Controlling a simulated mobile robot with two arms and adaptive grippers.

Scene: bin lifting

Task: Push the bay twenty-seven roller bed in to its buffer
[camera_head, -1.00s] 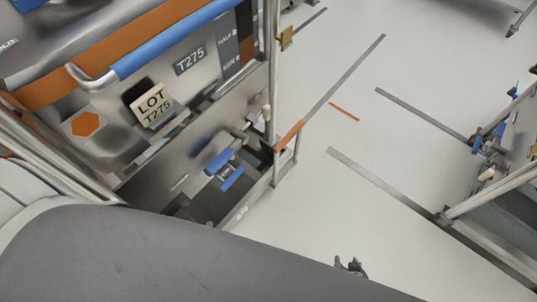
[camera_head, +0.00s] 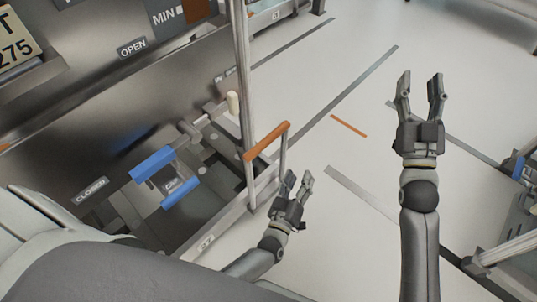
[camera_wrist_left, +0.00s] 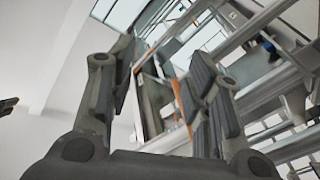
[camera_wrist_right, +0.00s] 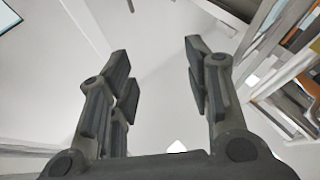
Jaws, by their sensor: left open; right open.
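The roller bed (camera_head: 220,226) is the low metal frame at the foot of the steel machine in the head view. Its side rail has a small label, perhaps 27. An orange handle (camera_head: 266,141) on a metal loop stands at its right end. My left gripper (camera_head: 298,180) is open and empty, just below and right of the handle, apparently apart from it. My right gripper (camera_head: 420,80) is open and empty over the floor, well to the right. The left wrist view shows open fingers (camera_wrist_left: 165,70) with rails behind; the right wrist view shows open fingers (camera_wrist_right: 160,65). The buffer cannot be made out.
A blue latch handle (camera_head: 152,164) sits by the CLOSED label. An upright metal post (camera_head: 241,90) stands left of the orange handle. Another metal frame (camera_head: 505,248) stands at the right edge. The floor between is clear, with grey strips and an orange mark (camera_head: 348,126).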

